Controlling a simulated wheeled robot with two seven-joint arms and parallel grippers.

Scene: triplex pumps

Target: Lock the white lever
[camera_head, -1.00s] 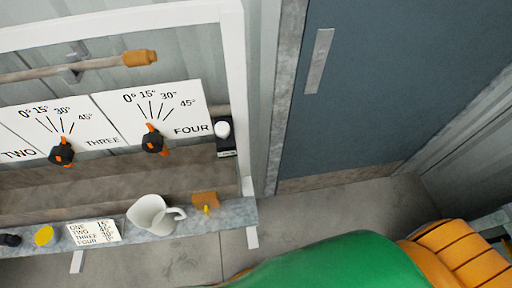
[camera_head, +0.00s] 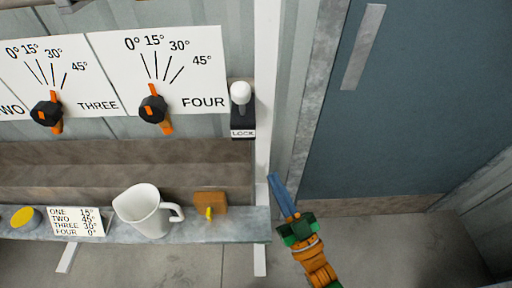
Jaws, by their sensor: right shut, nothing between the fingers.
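The white lever (camera_head: 240,93) is a rounded white knob on a dark mount with a LOCK label (camera_head: 243,133). It sits at the right end of the panel, beside the FOUR dial plate, next to the white frame post. My right gripper (camera_head: 274,180) shows blue fingers with a green and orange wrist. It is shut and empty, below and to the right of the lever, just right of the post and apart from the lever. My left gripper is not in view.
Dial plates with black and orange knobs (camera_head: 153,109) line the panel. A shelf (camera_head: 240,228) below holds a white mug (camera_head: 144,208), a wooden block with a yellow hook (camera_head: 210,203), a card (camera_head: 76,221) and a yellow disc. A blue door (camera_head: 420,90) stands right, with clear floor before it.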

